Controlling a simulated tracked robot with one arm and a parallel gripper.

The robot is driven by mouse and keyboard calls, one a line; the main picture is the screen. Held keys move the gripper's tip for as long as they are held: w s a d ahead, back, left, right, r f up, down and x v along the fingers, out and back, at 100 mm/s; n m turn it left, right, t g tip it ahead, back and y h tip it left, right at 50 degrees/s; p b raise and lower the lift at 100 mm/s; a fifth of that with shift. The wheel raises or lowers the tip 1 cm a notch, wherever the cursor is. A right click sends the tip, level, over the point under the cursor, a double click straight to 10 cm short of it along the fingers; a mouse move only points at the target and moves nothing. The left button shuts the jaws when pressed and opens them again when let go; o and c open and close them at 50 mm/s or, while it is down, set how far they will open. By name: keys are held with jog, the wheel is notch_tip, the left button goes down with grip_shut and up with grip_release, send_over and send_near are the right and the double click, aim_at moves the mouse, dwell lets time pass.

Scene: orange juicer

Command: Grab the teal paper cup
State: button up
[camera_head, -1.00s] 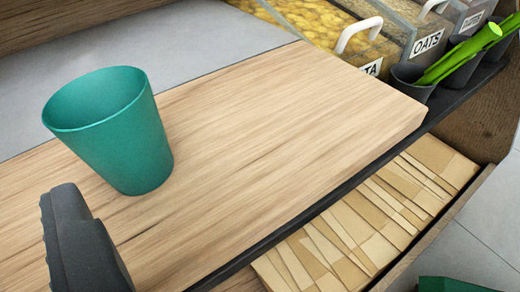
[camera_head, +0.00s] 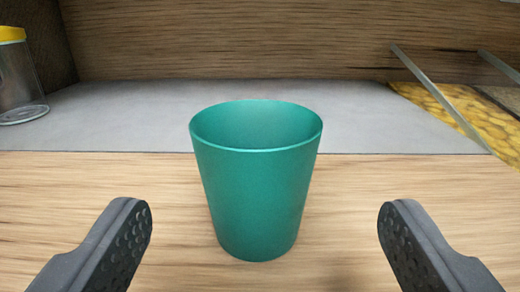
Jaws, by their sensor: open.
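The teal paper cup (camera_head: 256,195) stands upright on the wooden board (camera_head: 100,185) in the middle of the view. Its mouth faces up and it looks empty as far as the inside shows. My gripper (camera_head: 264,225) is open, with one dark, dimpled finger at the lower left and one at the lower right. The cup is centred between the two fingers in the picture, with a clear gap on each side. Neither finger touches it, and it appears to be ahead of the fingertips.
A grey surface (camera_head: 120,115) lies behind the board, backed by a wooden wall (camera_head: 230,40). A glass jar with a yellow lid (camera_head: 18,75) stands at the far left. Bins with yellow contents (camera_head: 490,120) are at the right. The board beside the cup is clear.

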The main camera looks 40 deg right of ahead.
aim_at(256, 193)
jog(key=shift+b+x, duration=0.9)
jog(key=shift+x, duration=2.5)
jog(key=shift+w+a, duration=0.1)
jog(key=shift+a, duration=0.05)
jog(key=c, duration=1)
